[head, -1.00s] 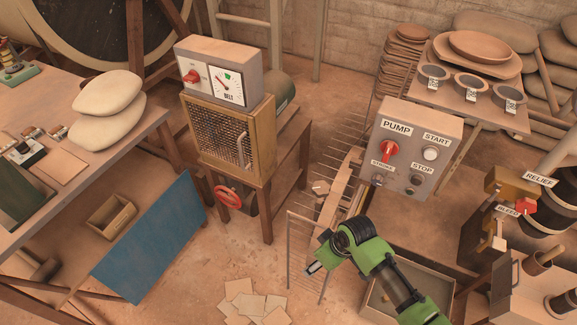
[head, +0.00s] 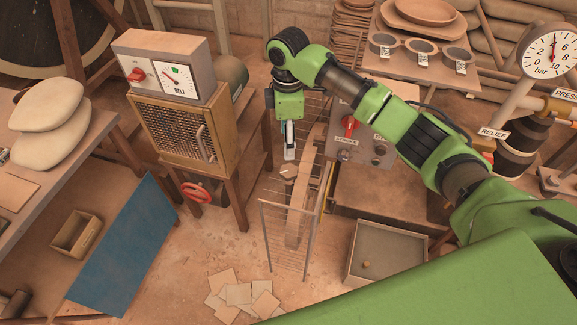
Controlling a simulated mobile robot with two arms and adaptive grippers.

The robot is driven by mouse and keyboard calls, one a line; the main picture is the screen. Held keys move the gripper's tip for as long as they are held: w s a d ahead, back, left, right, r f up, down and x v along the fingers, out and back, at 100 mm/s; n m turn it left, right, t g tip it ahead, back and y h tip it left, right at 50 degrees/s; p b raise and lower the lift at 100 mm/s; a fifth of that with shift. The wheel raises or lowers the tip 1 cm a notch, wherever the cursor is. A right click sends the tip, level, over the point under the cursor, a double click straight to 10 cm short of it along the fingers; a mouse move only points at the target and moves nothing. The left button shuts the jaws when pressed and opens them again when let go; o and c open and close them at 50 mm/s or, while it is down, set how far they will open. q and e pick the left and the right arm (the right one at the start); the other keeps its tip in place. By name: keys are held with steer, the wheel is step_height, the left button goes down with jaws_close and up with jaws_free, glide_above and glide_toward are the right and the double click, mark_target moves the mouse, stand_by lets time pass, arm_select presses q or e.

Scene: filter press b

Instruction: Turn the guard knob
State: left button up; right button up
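No label names a guard knob. A small light-brown knob-like piece (head: 289,172) sits beside the wire-bar guard (head: 285,240), near a curved wooden board. My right gripper (head: 289,155) points down just above this piece, apparently apart from it. Its fingers show as one narrow shape, so I cannot tell whether they are open. The belt box (head: 166,62) has a red knob (head: 137,75) and a dial. Below it is a mesh cage (head: 180,130) with a handle. My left gripper is out of view.
My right arm partly covers the pump panel (head: 345,120) with its red switch (head: 350,125). A red handwheel (head: 196,191) is under the belt stand. A shallow bin (head: 385,225) and loose tiles (head: 240,295) lie in front. The floor between the stand and the guard is clear.

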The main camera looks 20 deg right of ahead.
mark_target(289, 170)
steer(key=f, duration=1.3)
steer(key=shift+w+d+p, duration=0.15)
steer(key=shift+d+p, duration=0.05)
steer(key=shift+p, duration=0.2)
steer(key=c, duration=1.1)
